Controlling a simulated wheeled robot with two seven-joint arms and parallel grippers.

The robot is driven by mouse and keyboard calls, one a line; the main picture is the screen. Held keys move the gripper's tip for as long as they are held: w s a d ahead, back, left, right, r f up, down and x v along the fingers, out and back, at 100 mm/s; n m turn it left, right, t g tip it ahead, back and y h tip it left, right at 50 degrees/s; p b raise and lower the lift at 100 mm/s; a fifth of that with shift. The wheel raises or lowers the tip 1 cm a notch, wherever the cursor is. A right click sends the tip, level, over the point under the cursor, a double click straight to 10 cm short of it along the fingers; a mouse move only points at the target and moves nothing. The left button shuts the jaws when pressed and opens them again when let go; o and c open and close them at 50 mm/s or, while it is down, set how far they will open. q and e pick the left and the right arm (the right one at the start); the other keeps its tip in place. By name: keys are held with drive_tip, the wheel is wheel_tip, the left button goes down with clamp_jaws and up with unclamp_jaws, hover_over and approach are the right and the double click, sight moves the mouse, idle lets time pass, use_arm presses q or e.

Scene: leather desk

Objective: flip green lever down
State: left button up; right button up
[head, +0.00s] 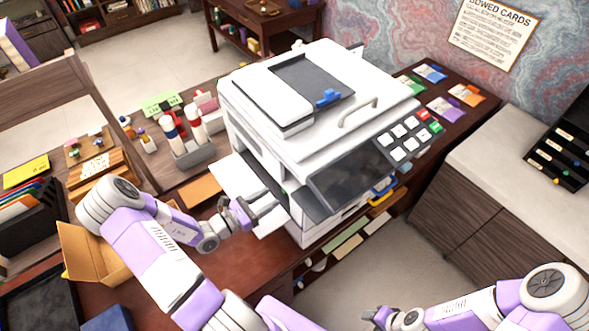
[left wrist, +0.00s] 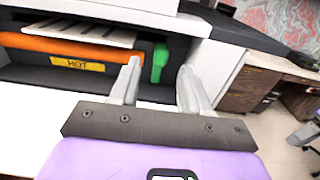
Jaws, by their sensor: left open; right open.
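The green lever (left wrist: 161,58) shows in the left wrist view inside the printer's open side bay, right of an orange roller marked HOT (left wrist: 80,52). It looks upright, with its wider part at the top. My left gripper (left wrist: 160,76) is open and empty, its fingers in front of the lever, one to each side in the picture; I cannot tell whether either touches it. In the head view the left gripper (head: 272,206) reaches the open side of the white printer (head: 320,130), where the lever is not clear. My right gripper (head: 374,316) is low at the bottom edge, away from the printer.
The white side panel (head: 236,180) is folded out under my left gripper. A grey caddy with bottles (head: 186,150) stands behind it. An open cardboard box (head: 88,250) is at the left, beside my left arm. Floor shows at the lower right of the desk.

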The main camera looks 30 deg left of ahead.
sight(283, 190)
use_arm(q)
drive_tip(key=shift+w+d+f, duration=0.1)
drive_tip(key=shift+w, duration=0.75)
drive_tip(key=shift+d, duration=0.2)
drive_tip(key=shift+w+d+r, duration=0.45)
drive_tip(key=shift+w+d, duration=0.05)
drive_tip(key=shift+d, duration=0.05)
drive_tip(key=x, duration=0.3)
drive_tip(key=shift+w+f+p, duration=0.3)
drive_tip(key=shift+w, duration=0.1)
drive_tip(key=shift+s+r, duration=0.1)
drive_tip(key=shift+r, duration=0.05)
use_arm(e)
drive_tip(key=shift+s+r, duration=0.35)
drive_tip(key=shift+r, duration=0.1)
use_arm(q)
drive_tip(key=shift+c, duration=0.2)
use_arm(e)
drive_tip(key=shift+w, duration=0.1)
use_arm(q)
drive_tip(key=shift+c, duration=1.3)
clamp_jaws()
